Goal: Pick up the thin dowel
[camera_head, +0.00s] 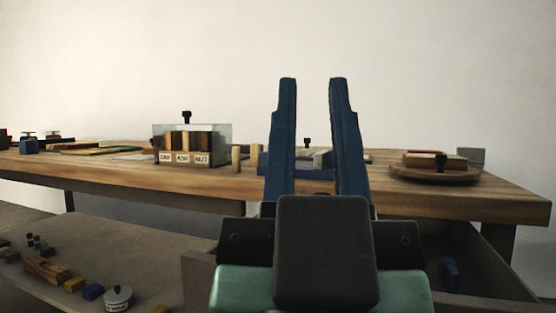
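My gripper (313,82) points up and away in front of me, its two blue fingers apart with nothing between them. Two pale upright wooden pegs stand on the wooden table to the left of my gripper, just right of a clear box. One is the left peg (236,158); the other is the right peg (253,156), partly close to a blue object. I cannot tell for sure which of them is the thin dowel. My fingers are apart from both pegs and hide part of the table behind them.
The clear box (222,140) with a dark knob holds wood blocks behind labels. A round board (410,176) carries blocks at the right. A blue object (263,165) lies partly behind my fingers. An open drawer (490,270) sits below right. A low surface (150,250) at left holds several small items.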

